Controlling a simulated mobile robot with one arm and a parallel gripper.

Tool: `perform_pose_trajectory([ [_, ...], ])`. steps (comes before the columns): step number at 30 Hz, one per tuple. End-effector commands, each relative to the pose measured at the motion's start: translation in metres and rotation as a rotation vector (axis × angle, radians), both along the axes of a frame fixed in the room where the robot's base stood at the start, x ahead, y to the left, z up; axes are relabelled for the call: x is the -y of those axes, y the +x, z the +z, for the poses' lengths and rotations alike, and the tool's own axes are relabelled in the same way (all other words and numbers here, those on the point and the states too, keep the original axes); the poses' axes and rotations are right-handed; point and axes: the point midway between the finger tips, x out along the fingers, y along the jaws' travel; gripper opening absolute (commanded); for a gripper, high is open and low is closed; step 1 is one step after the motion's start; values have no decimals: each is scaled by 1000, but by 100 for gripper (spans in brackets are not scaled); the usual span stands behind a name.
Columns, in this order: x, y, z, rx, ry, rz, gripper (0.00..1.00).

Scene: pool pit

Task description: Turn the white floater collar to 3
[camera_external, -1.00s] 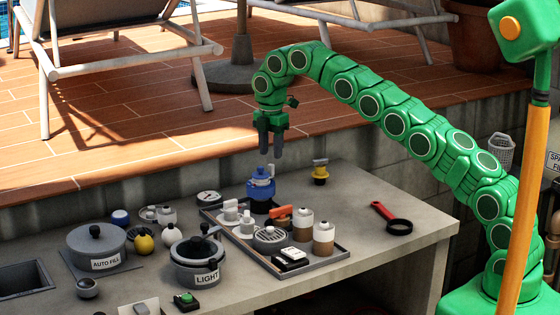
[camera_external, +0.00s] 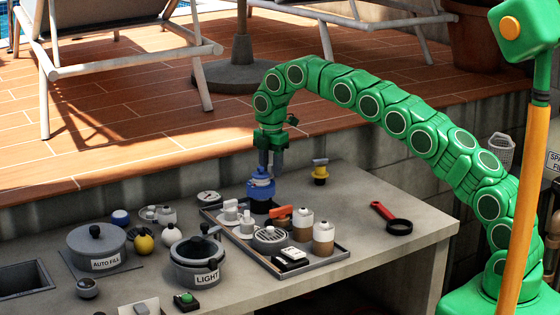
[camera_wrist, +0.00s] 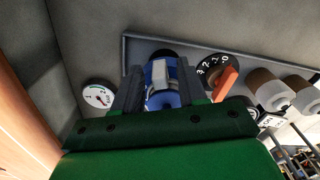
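A blue knob-like fixture (camera_external: 261,187) with a pale grey block on top stands at the back of the grey tray; it also shows in the wrist view (camera_wrist: 160,98). My gripper (camera_external: 270,169) points down just above it. In the wrist view my gripper (camera_wrist: 160,78) is open, with a dark finger on each side of the blue fixture; contact cannot be told. A white rounded piece (camera_external: 168,236) stands left of the tray, and a white-topped piece (camera_external: 230,210) stands on it. I cannot tell which thing is the white floater collar. A dark dial marked 3, 2, 1, 0 (camera_wrist: 211,68) has an orange handle.
The tray (camera_external: 335,260) also holds two tan-and-white canisters (camera_external: 323,240) and a black-and-white switch. A white-faced gauge (camera_wrist: 98,96) is beside it. The LIGHT pot (camera_external: 196,275) is front left.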

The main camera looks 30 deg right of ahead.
Motion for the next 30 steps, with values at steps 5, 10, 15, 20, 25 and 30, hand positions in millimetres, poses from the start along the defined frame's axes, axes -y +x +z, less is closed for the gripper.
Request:
perform_pose_trajectory([
  [5, 0, 0, 0, 0, 0, 0, 13],
  [10, 0, 0, 0, 0, 0, 0, 0],
  [15, 0, 0, 0, 0, 0, -8, 0],
  [20, 1, -2, 0, 1, 0, -47, 0],
  [25, 2, -7, 0, -2, -1, -139, 0],
  [30, 4, -15, -1, -5, -2, -280, 0],
])
